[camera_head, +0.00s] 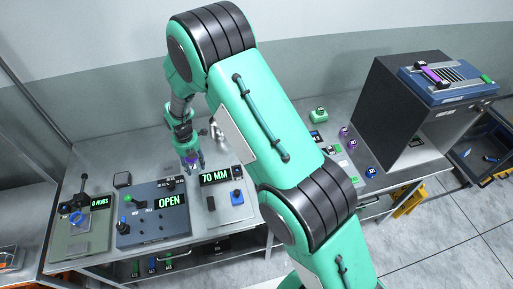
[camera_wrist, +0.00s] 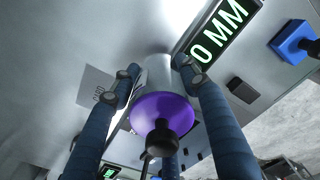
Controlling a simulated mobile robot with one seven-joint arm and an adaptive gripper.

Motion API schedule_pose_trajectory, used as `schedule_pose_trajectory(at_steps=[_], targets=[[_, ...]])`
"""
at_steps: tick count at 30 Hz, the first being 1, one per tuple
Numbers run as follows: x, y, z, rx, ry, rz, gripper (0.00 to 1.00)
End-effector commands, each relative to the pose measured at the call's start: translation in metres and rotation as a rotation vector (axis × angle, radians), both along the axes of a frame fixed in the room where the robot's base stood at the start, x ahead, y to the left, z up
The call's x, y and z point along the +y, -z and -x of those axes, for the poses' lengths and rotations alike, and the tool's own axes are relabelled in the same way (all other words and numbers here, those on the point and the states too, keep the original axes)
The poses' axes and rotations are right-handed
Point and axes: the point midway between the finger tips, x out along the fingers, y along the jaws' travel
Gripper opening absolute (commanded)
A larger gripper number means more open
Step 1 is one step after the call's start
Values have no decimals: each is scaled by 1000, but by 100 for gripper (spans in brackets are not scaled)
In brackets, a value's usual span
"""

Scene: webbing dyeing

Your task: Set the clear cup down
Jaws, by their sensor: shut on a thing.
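My gripper (camera_head: 189,154) hangs over the metal bench, behind the grey-blue box with the OPEN display. In the wrist view my gripper (camera_wrist: 157,68) has its blue-grey fingers shut on both sides of a pale, see-through cylinder, the clear cup (camera_wrist: 158,72). A purple round face shows at the cup's near end, with a black knob-like part in front of it. In the head view the cup is a small purplish patch (camera_head: 193,161) between the fingers, mostly hidden. I cannot tell whether its base touches the bench.
The OPEN box (camera_head: 155,218), the 70 MM device (camera_head: 227,200) and the 0 RUBS device (camera_head: 78,230) stand in front. A dark cabinet (camera_head: 405,115) stands right, near several small coloured items.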

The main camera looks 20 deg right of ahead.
Motion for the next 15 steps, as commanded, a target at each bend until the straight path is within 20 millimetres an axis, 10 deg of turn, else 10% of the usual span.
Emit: schedule_pose_trajectory(at_steps=[15], targets=[[-27, -2, -12, 0, 63, 0, 12]])
